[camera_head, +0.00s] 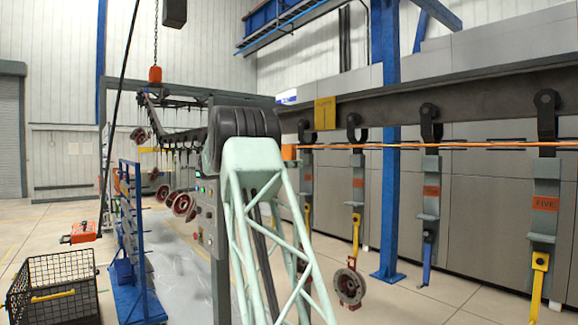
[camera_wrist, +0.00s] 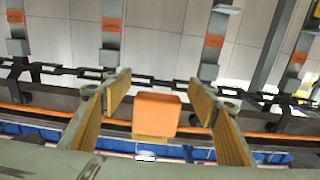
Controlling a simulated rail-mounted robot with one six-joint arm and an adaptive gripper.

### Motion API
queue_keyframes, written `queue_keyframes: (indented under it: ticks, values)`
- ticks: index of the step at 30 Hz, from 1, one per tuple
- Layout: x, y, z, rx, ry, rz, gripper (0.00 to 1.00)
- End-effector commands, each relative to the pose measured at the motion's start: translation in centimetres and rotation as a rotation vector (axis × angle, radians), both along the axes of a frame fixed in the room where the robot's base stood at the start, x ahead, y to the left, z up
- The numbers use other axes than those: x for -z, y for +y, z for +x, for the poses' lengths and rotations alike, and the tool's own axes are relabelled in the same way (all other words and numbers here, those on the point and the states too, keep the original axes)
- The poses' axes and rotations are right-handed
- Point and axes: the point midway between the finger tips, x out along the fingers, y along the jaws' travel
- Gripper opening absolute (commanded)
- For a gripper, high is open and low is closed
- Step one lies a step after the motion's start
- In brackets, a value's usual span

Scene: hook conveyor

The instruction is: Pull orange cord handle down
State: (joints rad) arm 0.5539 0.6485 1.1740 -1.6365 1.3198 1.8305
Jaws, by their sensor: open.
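The orange handle (camera_wrist: 156,114) is a rounded block in the middle of the wrist view. My gripper (camera_wrist: 160,84) is open, with one yellow-padded finger on each side of the handle. A gap shows on both sides, and neither finger visibly touches it. How deep the handle sits between the fingers is hard to tell. In the head view the handle (camera_head: 289,152) shows partly, just right of my arm's dark joint. The thin orange cord (camera_head: 440,146) runs from there to the right below the rail. My gripper is hidden in the head view.
A dark overhead rail (camera_head: 385,103) carries hanging hooks with orange labels, including one marked FIVE (camera_head: 545,203). A chain (camera_wrist: 60,70) and hangers cross the wrist view close to the fingers. A blue column (camera_head: 388,220) stands behind. A wire basket (camera_head: 52,285) stands at lower left.

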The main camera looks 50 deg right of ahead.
Motion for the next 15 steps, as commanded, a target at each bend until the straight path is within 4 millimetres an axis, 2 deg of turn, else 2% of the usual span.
queue_keyframes:
  ticks: [8,15]
  values:
    - [0.0,1.6,0.5,-0.001,0.0,0.0,0.53]
    - [0.0,4.5,1.4,-0.001,0.001,0.0,0.53]
